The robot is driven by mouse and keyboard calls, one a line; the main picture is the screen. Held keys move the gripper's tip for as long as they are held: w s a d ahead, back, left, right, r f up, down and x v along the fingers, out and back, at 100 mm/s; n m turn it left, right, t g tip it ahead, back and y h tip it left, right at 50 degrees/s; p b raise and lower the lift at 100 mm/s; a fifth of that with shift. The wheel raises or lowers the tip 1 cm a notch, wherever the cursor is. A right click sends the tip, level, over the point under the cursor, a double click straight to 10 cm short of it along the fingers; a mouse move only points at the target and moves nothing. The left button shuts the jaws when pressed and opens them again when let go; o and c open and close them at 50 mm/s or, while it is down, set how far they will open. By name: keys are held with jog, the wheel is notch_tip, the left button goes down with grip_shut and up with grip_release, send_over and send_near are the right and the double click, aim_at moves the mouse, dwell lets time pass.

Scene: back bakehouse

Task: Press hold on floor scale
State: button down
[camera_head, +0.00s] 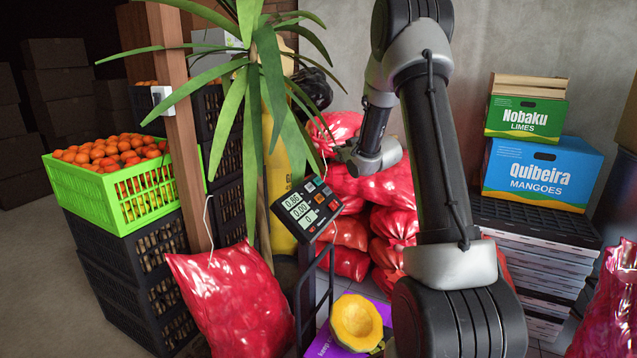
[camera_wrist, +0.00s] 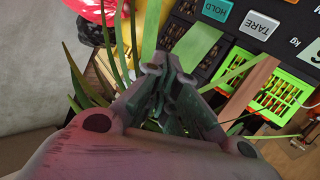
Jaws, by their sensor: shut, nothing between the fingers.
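The floor scale's dark display head (camera_head: 308,210) stands on a post in the middle of the head view, tilted, with lit readouts and a column of coloured buttons. In the wrist view its teal HOLD button (camera_wrist: 217,10) is at the top, beside the white TARE button (camera_wrist: 259,25). My gripper (camera_wrist: 162,78) is shut and empty, its tips below and left of HOLD in that picture, apparently apart from the panel. In the head view my wrist is just above and right of the display head; the fingertips are hard to make out there.
A leafy plant (camera_head: 270,90) hangs close behind and over the display. A cut yellow squash (camera_head: 357,322) lies below it. A green crate of oranges (camera_head: 108,180) and a red sack (camera_head: 232,300) stand left; more red sacks (camera_head: 350,230) lie behind. Boxes (camera_head: 540,172) stand right.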

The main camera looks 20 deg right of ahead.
aim_at(318, 181)
jog(key=shift+w+d+f+t+y, duration=0.15)
jog(key=shift+w+f+t+y, duration=0.15)
jog(key=shift+f, duration=0.3)
jog(key=shift+w+d+f+t+y, duration=0.1)
jog(key=shift+w+f+t, duration=0.1)
jog(key=shift+w+f, duration=0.25)
jog(key=shift+s+f, duration=0.1)
jog(key=shift+f, duration=0.05)
jog(key=shift+w+a+f, duration=0.6)
jog(key=shift+w+f, duration=0.15)
jog(key=shift+f, duration=0.3)
jog(key=shift+w+a+f, duration=0.6)
jog(key=shift+w+f, duration=0.2)
jog(key=shift+f, duration=0.3)
jog(key=shift+w+a+f, duration=0.6)
jog(key=shift+w+f, duration=0.15)
jog(key=shift+f, duration=0.3)
jog(key=shift+w+a+f, duration=0.15)
jog(key=shift+w+f, duration=0.1)
jog(key=shift+f, duration=0.05)
jog(key=shift+w+a+f, duration=0.2)
jog(key=shift+f, duration=0.1)
jog(key=shift+s+r, duration=0.1)
jog(key=shift+s+d+r, duration=0.35)
jog(key=shift+r, duration=0.15)
